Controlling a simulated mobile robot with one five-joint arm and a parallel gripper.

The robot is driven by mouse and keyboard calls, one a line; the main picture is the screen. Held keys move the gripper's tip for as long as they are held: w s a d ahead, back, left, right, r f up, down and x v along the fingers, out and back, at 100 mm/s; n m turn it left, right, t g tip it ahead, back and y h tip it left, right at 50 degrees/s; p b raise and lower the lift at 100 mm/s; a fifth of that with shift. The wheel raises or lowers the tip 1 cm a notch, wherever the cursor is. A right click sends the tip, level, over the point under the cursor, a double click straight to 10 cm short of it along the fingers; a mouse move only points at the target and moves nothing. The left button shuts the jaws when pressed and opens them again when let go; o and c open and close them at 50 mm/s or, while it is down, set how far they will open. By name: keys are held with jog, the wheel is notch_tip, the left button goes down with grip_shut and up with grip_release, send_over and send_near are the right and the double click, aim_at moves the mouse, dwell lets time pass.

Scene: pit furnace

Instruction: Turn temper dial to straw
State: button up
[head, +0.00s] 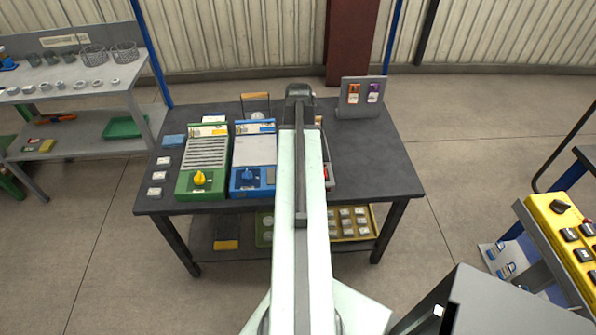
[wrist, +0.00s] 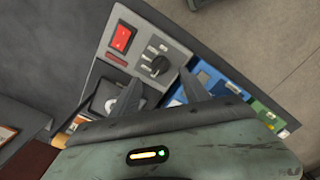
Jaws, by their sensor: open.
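A black dial (wrist: 156,67) with a small pointer sits on a grey panel (wrist: 150,40) in the wrist view, with white markings beside it too small to read. My gripper (wrist: 158,77) is open, its fingertips spread to either side of the dial in the picture. I cannot tell whether they touch it or how high above it they are. In the head view my arm hides the dial and most of the grey unit.
A red rocker switch (wrist: 122,36) lies beside the dial. The green unit (head: 206,152) and blue unit (head: 254,150) stand left of my arm on the dark table (head: 375,165). A card stand (head: 361,97) is at the back right. The table's right side is mostly clear.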

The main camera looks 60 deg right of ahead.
notch_tip(320, 180, down, 8)
jog(key=b, duration=0.8)
jog(key=shift+r, duration=0.1)
jog(key=shift+w, duration=0.1)
grip_shut()
